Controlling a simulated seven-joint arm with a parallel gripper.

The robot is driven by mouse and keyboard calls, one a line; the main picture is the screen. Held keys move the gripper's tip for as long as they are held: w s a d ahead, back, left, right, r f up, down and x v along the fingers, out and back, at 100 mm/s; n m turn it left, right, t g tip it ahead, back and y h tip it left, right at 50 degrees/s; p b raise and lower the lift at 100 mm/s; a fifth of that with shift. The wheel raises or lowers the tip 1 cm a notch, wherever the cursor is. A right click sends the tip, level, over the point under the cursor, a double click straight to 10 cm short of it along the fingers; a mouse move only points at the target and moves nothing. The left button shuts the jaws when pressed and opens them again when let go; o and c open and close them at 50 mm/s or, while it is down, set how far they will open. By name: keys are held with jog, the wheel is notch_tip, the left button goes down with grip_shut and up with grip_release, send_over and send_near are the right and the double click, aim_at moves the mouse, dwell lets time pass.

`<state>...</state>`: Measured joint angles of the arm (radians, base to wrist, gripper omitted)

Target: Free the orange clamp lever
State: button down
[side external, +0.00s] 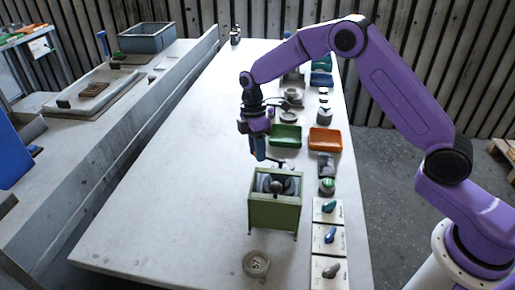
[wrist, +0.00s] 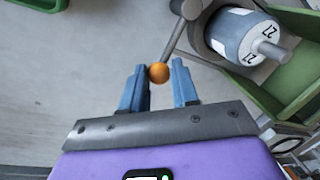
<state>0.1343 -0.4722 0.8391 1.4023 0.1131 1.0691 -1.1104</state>
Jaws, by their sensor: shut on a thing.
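The orange clamp lever shows in the wrist view as an orange ball knob (wrist: 159,73) on a grey rod that runs up and right toward the housing. My gripper (wrist: 160,78) has its blue fingers on either side of the knob and is shut on it. In the side external view my gripper (side external: 259,156) points down just above the back edge of the green blower housing (side external: 274,213). The orange knob cannot be made out there.
A round grey dish marked 57 (side external: 256,263) lies in front of the housing. Cards with small levers (side external: 328,238) line the right edge. A green tray (side external: 286,135) and an orange tray (side external: 325,139) stand behind. The table's left side is clear.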

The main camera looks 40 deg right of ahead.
jog(key=shift+d, duration=0.2)
jog(key=c, duration=0.9)
grip_release()
jog(key=shift+o, duration=0.2)
jog(key=shift+a, duration=0.1)
jog(key=shift+r, duration=0.15)
jog(key=w+r, duration=0.3)
jog(key=r, duration=1.3)
jog(key=shift+w+d+r, duration=0.15)
jog(key=shift+d+r, duration=0.15)
jog(key=shift+r, duration=0.1)
